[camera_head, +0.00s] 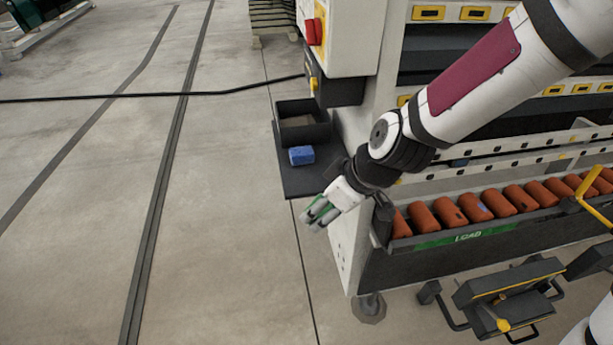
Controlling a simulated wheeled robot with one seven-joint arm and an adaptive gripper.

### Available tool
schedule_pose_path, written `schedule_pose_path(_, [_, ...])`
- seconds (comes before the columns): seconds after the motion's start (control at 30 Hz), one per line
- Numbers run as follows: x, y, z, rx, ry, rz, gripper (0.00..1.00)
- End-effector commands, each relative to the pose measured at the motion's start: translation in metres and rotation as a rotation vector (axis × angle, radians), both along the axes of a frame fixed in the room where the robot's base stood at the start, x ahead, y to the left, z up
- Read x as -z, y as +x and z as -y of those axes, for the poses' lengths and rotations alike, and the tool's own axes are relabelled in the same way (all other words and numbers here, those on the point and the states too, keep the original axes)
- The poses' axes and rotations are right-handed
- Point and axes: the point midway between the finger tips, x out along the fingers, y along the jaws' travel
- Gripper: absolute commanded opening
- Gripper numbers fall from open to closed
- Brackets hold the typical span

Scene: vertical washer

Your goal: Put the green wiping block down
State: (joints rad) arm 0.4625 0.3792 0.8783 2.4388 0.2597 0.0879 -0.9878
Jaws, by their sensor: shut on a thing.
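My gripper (318,213) is at the end of my arm, near the middle of the view, in front of the machine's left corner. It is shut on the green wiping block (322,216), of which only a strip of green shows between the fingers. The gripper is just below and to the right of a dark side shelf (302,181) in the picture. A blue block (301,155) sits on that shelf. I cannot tell the gripper's height relative to the shelf.
A dark open bin (303,113) stands at the back of the shelf. A rack with several orange cylinders (471,207) and a green LOAD label (463,238) runs to the right. A black cable (150,94) crosses the floor. The floor at left is mostly clear.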

Motion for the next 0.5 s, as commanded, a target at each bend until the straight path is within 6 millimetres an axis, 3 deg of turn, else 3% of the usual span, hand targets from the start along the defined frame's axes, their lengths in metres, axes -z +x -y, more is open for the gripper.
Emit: schedule_pose_path(0.5, [0.012,0.111,-0.033,-0.010,0.002,0.003,0.23])
